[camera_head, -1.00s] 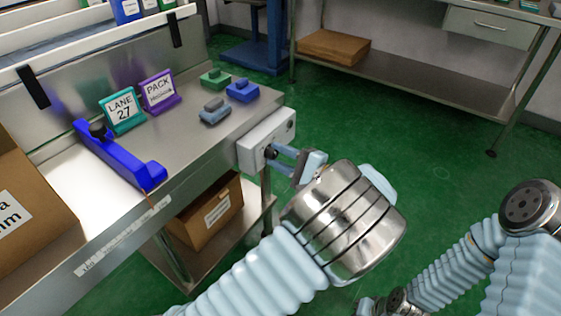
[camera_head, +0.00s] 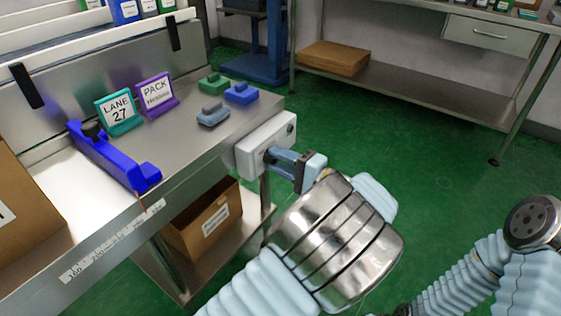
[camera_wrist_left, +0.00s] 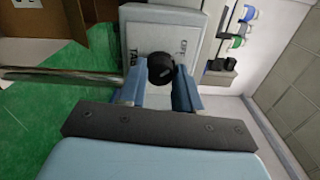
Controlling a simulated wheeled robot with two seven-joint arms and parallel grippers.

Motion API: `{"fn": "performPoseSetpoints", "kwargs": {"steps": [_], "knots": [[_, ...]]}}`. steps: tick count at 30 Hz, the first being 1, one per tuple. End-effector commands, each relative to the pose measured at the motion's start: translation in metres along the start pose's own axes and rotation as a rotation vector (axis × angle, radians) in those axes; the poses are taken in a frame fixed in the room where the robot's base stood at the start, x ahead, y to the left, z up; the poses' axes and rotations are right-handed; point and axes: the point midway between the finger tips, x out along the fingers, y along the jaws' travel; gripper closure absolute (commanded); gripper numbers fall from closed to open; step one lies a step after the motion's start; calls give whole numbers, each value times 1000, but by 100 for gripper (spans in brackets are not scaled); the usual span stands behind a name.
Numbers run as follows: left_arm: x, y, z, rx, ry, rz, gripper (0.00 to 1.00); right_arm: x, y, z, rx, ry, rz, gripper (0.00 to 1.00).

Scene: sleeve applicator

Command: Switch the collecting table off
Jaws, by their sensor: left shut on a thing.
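The collecting table (camera_head: 85,228) is a steel table at the left. A white switch box (camera_head: 250,157) is fixed at its right end, with a dark round knob on its face. The box (camera_wrist_left: 140,36) and the black knob (camera_wrist_left: 161,68) also show in the left wrist view, with partly readable lettering beside the knob. My left gripper (camera_head: 270,155) is at the box face, its fingers around the knob. In the left wrist view its fingers (camera_wrist_left: 158,88) stand on both sides of the knob, shut on it. My right gripper is not in view.
A blue rail piece (camera_head: 115,160), a teal LANE 27 sign (camera_head: 118,112), a purple PACK sign (camera_head: 157,93) and small blocks (camera_head: 213,115) stand on the table. Cardboard boxes are left and below (camera_head: 205,222). The green floor (camera_head: 420,150) to the right is open.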

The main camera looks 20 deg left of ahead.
Motion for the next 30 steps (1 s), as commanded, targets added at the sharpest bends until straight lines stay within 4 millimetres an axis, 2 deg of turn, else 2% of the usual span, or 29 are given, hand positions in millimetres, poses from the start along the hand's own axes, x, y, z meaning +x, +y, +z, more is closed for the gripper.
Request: {"fn": "performPoseSetpoints", "kwargs": {"steps": [6, 7, 12, 20, 23, 26, 30], "knots": [[-1, 2, 0, 0, 1, 3, 97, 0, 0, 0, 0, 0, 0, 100], [-1, 2, 0, 1, 1, 3, 64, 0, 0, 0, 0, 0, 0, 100], [-1, 1, 0, 1, 0, 2, 41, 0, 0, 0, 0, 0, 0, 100], [-1, 0, 0, 1, 0, 1, 41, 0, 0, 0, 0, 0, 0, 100], [-8, 0, 0, 0, 3, 0, 41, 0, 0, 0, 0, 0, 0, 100], [-25, 0, -1, -1, 3, 1, 41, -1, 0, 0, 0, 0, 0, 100], [-59, 0, -1, 0, 5, 0, 41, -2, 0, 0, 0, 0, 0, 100]]}}
